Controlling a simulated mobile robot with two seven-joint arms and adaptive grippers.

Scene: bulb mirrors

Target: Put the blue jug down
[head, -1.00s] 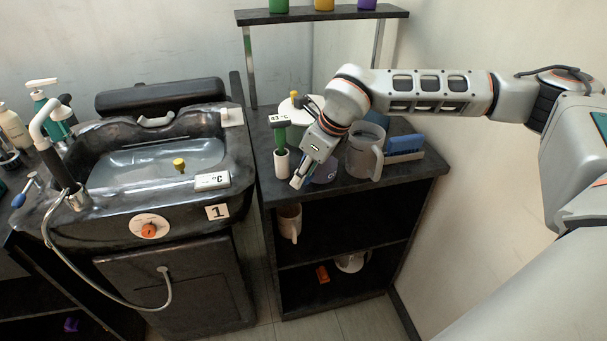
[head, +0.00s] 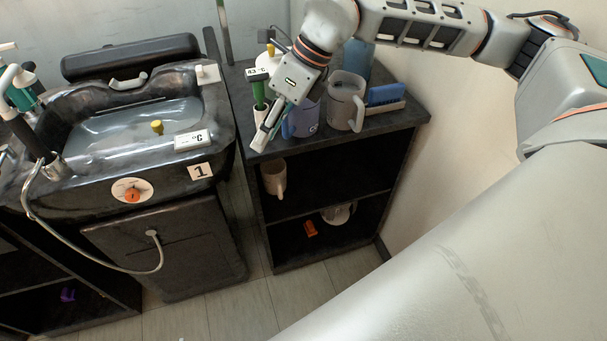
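The blue jug (head: 306,119) stands upright on the black shelf unit's top, near its front edge, with its handle side to the left. My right gripper (head: 267,132) comes down from above, just left of the jug and close to its handle. Its pale fingers point down toward the front edge and partly cover that side. I cannot tell whether the fingers touch the handle or how far apart they are. My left gripper is not in view.
A grey jug (head: 345,101) stands right of the blue jug, with a blue brush-like item (head: 386,94) beyond it. More jugs sit on the lower shelves. The wash basin (head: 130,125) is at left.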

